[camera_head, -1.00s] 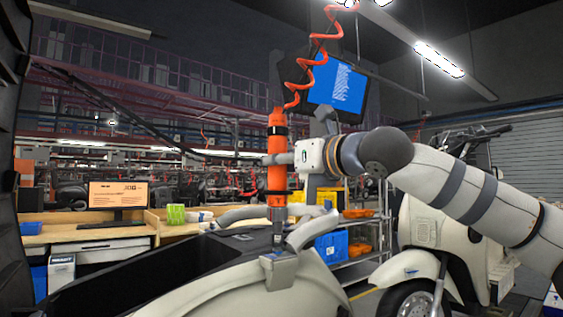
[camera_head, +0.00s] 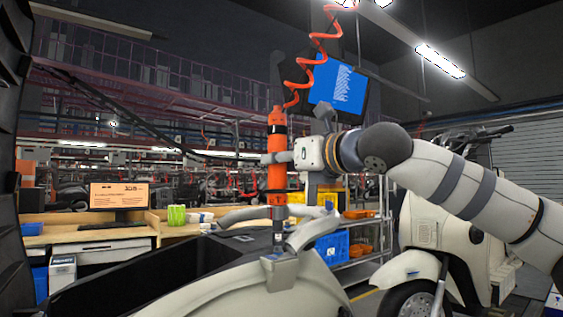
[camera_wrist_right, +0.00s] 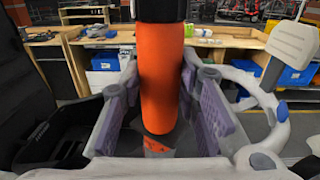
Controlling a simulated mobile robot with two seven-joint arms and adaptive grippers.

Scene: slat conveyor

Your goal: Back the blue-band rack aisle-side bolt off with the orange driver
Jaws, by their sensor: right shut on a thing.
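My right gripper (camera_head: 296,156) is shut around the orange driver (camera_head: 277,172), which stands upright on its coiled orange hose. The driver also fills the middle of the right wrist view (camera_wrist_right: 161,75), between the two grey-purple finger pads. Its grey nose (camera_head: 278,222) points down at a grey bracket (camera_head: 283,268) on the cream scooter body. Pale rack tubes (camera_head: 312,233) curve beside the nose. In the right wrist view, a pale tube carries a small blue patch (camera_wrist_right: 282,108). The bolt is hidden, so I cannot tell whether the nose touches it. My left gripper is out of view.
The cream scooter body (camera_head: 215,297) with a dark open well lies below the driver. A second scooter (camera_head: 425,225) stands at right. Workbenches with a monitor (camera_head: 118,195) and blue bins (camera_head: 332,247) are behind. A blue screen (camera_head: 339,86) hangs above.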

